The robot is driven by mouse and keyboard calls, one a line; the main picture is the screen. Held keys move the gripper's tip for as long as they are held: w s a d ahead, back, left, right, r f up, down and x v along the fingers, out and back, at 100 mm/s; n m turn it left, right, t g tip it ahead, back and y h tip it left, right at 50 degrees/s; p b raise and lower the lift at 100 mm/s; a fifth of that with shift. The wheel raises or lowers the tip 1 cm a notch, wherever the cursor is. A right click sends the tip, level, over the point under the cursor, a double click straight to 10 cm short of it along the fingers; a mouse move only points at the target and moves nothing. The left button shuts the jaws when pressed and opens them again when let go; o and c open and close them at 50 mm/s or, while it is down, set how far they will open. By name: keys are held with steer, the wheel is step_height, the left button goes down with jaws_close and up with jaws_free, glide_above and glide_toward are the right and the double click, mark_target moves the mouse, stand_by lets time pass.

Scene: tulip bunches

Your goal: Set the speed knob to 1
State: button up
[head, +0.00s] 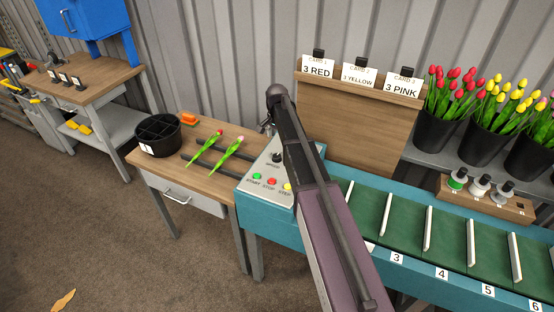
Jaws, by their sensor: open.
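The speed knob (277,157) is a small black knob on the pale sloped control panel (259,171) at the left end of the teal conveyor. Its setting is too small to read. Green, red and yellow buttons labelled START, STOP and STEP sit below it on the panel. My arm crosses the view from the bottom and covers the panel's right part. My gripper (266,128) shows small and dark behind the arm, above and behind the knob and apart from it. The arm partly hides it. It is open and I see nothing in it.
Two tulips (215,149) lie on dark rails on the wooden table, beside a black divided bucket (158,135). The green conveyor belt (412,222) with white dividers runs right. A card board (352,127) stands behind it. Tulip buckets (432,132) and a bottle rack (487,199) are at right.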

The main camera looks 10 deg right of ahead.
mark_target(277, 156)
steer(key=shift+f+b, duration=4.4)
steer(key=shift+f, duration=0.3)
steer(key=c, duration=1.2)
